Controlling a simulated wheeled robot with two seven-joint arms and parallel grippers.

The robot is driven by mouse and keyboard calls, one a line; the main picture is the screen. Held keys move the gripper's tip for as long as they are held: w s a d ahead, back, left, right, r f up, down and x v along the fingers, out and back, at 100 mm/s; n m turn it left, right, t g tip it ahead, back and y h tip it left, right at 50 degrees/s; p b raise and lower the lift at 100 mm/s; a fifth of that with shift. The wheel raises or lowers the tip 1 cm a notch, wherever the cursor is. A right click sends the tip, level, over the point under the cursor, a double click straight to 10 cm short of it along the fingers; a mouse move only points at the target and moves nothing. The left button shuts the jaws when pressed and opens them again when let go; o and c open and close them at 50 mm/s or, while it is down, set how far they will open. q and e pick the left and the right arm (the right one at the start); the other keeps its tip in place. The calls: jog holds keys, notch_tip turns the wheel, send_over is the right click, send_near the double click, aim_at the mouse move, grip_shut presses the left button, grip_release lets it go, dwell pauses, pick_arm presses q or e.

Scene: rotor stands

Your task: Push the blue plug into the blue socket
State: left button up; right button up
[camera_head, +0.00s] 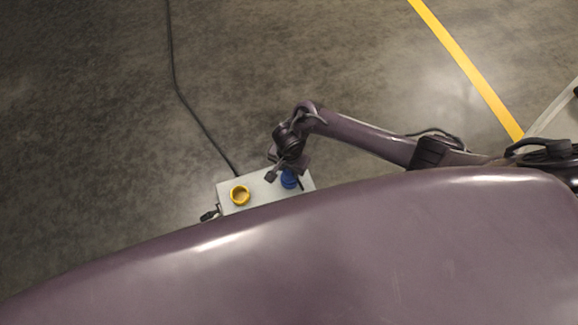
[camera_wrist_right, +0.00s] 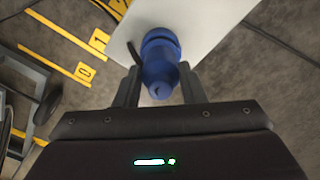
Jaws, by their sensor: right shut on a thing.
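The blue plug (camera_wrist_right: 160,77) is between the fingers of my right gripper (camera_wrist_right: 160,85), which is shut on it. In the head view the right gripper (camera_head: 286,174) is over the right part of a light grey panel (camera_head: 262,192), with some of the blue plug (camera_head: 289,179) showing beside a finger. In the wrist view a wider blue ring, perhaps the blue socket (camera_wrist_right: 159,38), shows at the plug's far end against the panel. I cannot tell how deep the plug sits in it. My left gripper is not in view.
A yellow round socket (camera_head: 240,195) is on the left part of the panel. A black cable (camera_head: 190,105) runs over the floor to the panel. A small dark part (camera_head: 209,214) is at the panel's left edge. A yellow floor line (camera_head: 466,66) lies at the upper right.

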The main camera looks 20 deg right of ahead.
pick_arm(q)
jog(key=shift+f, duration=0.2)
pick_arm(e)
jog(key=shift+f, duration=0.35)
jog(key=o, duration=1)
notch_tip(320, 180, up, 3)
jog(key=shift+f+p, duration=0.1)
jog(key=shift+p, duration=0.55)
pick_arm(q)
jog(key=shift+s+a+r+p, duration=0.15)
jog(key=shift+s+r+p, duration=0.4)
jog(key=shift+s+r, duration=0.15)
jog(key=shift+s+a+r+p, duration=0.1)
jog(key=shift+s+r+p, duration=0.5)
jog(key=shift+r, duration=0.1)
pick_arm(e)
jog(key=shift+r, duration=2.5)
